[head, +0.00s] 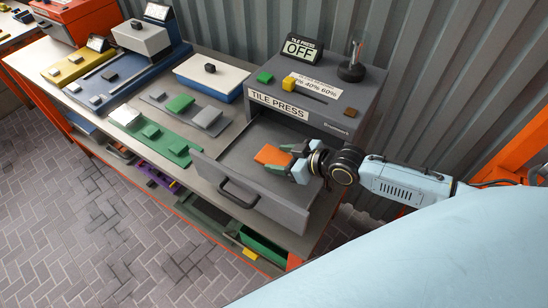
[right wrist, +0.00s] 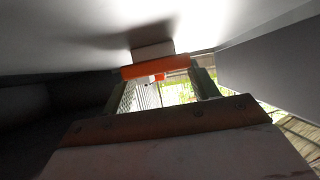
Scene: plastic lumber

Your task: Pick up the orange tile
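The orange tile (head: 271,155) is in the open grey drawer of the tile press (head: 235,167), in the head view. I cannot tell whether it rests on the drawer floor or is a little above it. My right gripper (head: 278,158) reaches in from the right, its dark green fingers on either side of the tile, at or very near its edges. In the right wrist view the tile (right wrist: 155,67) is an orange bar spanning the gap between the fingertips (right wrist: 163,84). Firm contact cannot be made out. My left gripper is not in view.
The tile press (head: 335,100) shows OFF on its display (head: 300,48). Drawer walls and the handle (head: 238,193) surround the right gripper. Green and grey tiles lie on boards (head: 150,130) to the left. A white-topped blue box (head: 211,75) stands behind. A corrugated wall closes the back.

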